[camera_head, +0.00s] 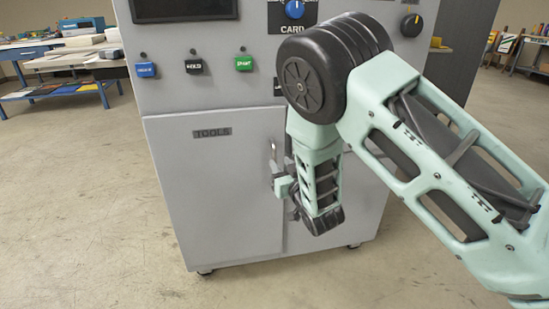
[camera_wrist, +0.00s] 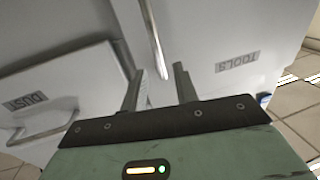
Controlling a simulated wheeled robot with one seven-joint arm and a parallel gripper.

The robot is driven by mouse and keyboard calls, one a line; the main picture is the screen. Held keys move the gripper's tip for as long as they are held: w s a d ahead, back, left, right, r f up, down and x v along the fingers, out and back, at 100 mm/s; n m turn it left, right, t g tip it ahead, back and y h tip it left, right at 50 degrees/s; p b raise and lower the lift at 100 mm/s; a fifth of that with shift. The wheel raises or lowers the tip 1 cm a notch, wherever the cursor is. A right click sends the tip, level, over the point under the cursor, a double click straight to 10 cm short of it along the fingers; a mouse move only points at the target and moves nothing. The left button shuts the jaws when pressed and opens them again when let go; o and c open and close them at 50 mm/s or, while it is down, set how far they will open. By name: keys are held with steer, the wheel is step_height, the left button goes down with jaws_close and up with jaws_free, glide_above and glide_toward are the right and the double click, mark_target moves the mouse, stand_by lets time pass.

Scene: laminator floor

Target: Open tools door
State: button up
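The grey tools door (camera_head: 215,195) with its "TOOLS" label is on the cabinet's lower left in the head view and looks shut. It shows upside down in the wrist view (camera_wrist: 220,35). Its upright metal handle (camera_wrist: 152,38) is near the door's inner edge; it is partly hidden by my gripper in the head view (camera_head: 273,155). My gripper (camera_wrist: 160,72) is at the handle, with fingers apart. The handle's end shows between the fingertips, with space visible on both sides. I cannot tell whether either finger touches it.
A second door labelled "DUST" (camera_wrist: 70,90) with a bar handle (camera_wrist: 45,128) adjoins the tools door. Blue, black and green buttons (camera_head: 243,64) and knobs (camera_head: 295,9) sit above. Open floor (camera_head: 90,190) lies left of the cabinet. Workbenches (camera_head: 50,55) stand farther back.

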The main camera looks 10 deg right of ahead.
mark_target(275, 157)
steer(key=x, duration=0.5)
steer(key=shift+w, duration=0.35)
jaws_close()
